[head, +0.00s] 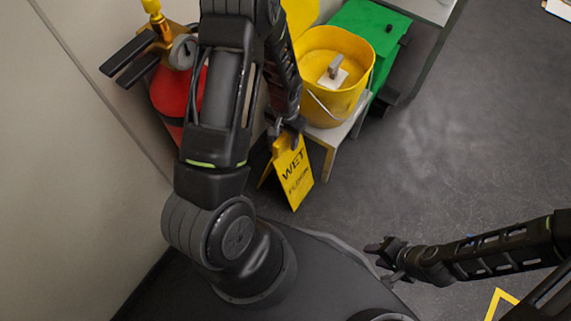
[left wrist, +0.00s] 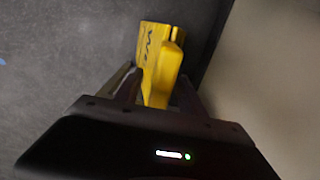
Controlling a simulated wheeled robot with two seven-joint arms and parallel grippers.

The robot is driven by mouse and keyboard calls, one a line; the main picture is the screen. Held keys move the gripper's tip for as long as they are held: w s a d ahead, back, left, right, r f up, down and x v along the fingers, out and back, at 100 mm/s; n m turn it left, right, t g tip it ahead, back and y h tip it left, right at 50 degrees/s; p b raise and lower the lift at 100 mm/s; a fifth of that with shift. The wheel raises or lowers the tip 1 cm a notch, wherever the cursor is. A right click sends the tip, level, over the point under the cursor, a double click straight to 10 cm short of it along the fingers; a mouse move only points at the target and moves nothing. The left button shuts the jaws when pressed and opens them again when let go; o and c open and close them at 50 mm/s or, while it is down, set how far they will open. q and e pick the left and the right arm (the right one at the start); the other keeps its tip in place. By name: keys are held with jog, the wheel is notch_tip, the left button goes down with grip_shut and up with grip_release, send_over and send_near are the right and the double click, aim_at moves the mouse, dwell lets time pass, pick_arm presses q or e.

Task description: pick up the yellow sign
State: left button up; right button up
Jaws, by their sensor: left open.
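The yellow sign (head: 294,176) is a folding floor sign with dark lettering that reads "WET". It stands on the dark floor in the middle of the head view, in front of a low stand. My left gripper (head: 287,128) is at the top edge of the sign. In the left wrist view the sign (left wrist: 160,62) lies between the two open fingers of my left gripper (left wrist: 158,90); I cannot tell whether they touch it. My right gripper (head: 386,262) is at the lower right of the head view, away from the sign; its jaws are too small to judge.
A yellow bucket (head: 345,50) sits on a low stand (head: 335,133) right behind the sign. A green box (head: 362,28) is beyond it. A red fire extinguisher (head: 165,97) is by the wall (head: 90,160) at left. The floor (head: 450,150) at right is clear.

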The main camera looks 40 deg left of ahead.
pick_arm(q)
jog(key=shift+f, duration=0.55)
jog(key=shift+c, duration=0.5)
grip_shut()
jog(key=shift+r, duration=0.1)
dwell(0.8)
